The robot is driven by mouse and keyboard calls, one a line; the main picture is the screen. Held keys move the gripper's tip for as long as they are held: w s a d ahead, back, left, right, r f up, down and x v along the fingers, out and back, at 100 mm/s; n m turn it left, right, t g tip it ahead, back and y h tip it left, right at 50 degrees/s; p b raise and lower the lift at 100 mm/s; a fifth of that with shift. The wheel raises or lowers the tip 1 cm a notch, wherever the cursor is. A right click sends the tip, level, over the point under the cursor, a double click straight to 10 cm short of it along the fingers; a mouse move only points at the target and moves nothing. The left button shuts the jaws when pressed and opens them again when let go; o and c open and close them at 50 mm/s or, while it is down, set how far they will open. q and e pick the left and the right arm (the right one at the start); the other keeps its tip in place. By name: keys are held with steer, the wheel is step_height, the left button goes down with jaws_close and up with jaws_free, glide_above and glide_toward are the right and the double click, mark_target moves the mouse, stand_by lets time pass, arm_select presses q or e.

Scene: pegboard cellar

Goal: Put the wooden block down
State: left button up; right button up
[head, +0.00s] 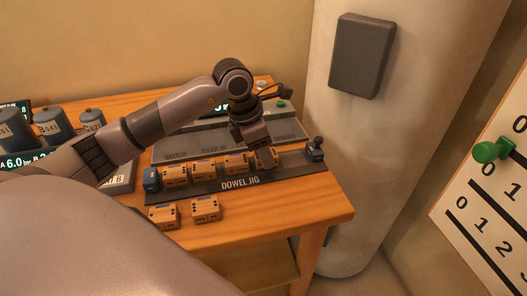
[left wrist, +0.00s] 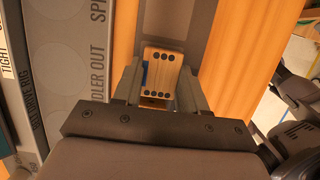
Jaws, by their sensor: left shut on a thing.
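My left gripper (head: 264,147) reaches down over the right part of the dark dowel jig (head: 225,190). It is shut on a wooden block (head: 270,159), which stands in line with the other blocks on the jig. In the left wrist view the block (left wrist: 160,66) shows between the two fingers (left wrist: 159,90), with dark dots on its face and a blue patch at its left side. I cannot tell whether its underside touches the jig. My right gripper is not in view.
Several similar blocks (head: 203,169) sit on the jig left of the held one. Two more (head: 206,208) lie on the table (head: 325,205) in front. A grey labelled panel (head: 180,150) lies behind.

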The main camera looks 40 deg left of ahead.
arm_select(q)
steer(key=shift+f, duration=0.35)
steer(key=o, duration=1.1)
steer(key=shift+r, duration=0.4)
steer(key=v, duration=1.1)
steer(key=shift+r, duration=0.25)
steer(key=shift+s, duration=0.1)
